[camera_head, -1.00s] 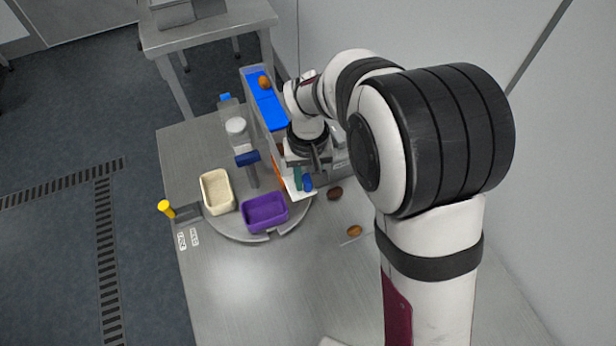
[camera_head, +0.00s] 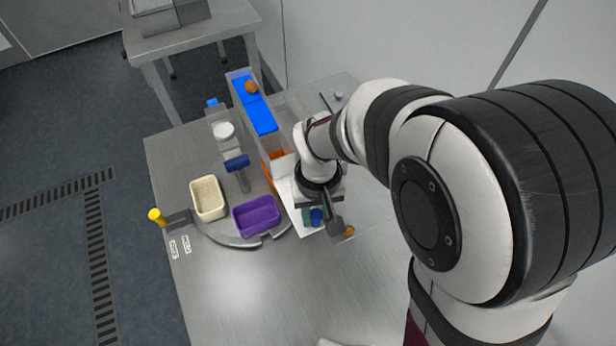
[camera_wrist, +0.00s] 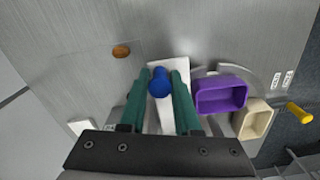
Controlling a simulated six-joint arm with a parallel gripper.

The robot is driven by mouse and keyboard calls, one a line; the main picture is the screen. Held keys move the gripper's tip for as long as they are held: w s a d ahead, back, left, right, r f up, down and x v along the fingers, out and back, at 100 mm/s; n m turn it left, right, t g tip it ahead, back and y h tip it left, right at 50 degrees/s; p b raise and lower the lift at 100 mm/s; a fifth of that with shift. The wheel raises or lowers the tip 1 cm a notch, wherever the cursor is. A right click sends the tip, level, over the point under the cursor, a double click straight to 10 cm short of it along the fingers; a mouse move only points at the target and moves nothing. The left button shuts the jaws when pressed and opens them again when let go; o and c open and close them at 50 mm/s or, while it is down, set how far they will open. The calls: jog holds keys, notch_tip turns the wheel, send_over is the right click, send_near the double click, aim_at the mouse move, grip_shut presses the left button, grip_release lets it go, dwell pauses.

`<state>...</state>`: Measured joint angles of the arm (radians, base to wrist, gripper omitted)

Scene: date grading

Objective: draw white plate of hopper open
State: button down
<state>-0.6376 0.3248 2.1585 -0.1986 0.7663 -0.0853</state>
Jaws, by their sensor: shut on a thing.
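The hopper (camera_head: 241,92) is a tall, narrow, clear-walled box with blue strips inside, left of my arm in the head view. The white plate (camera_head: 291,205) sticks out from its lower front end, with brown-orange dates (camera_head: 272,178) visible behind the wall. The plate also shows in the wrist view (camera_wrist: 181,64). My gripper (camera_head: 311,217) has its green fingers shut on the blue knob (camera_wrist: 159,82) of the plate. My wrist hides part of the hopper's front and the plate's right side in the head view.
A purple tray (camera_head: 236,222) and a cream tray (camera_head: 194,202) stand left of the plate. A yellow-capped lever (camera_head: 157,216) lies farther left. A loose date (camera_wrist: 121,51) rests on the table beside the plate. The front table area is clear.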

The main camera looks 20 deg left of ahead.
jog(key=shift+s+d, duration=0.3)
jog(key=shift+d, duration=0.05)
jog(key=c, duration=0.8)
grip_release()
jog(key=shift+o, duration=0.2)
jog(key=shift+r, duration=0.15)
notch_tip(320, 180, up, 16)
jog(key=shift+f, duration=0.2)
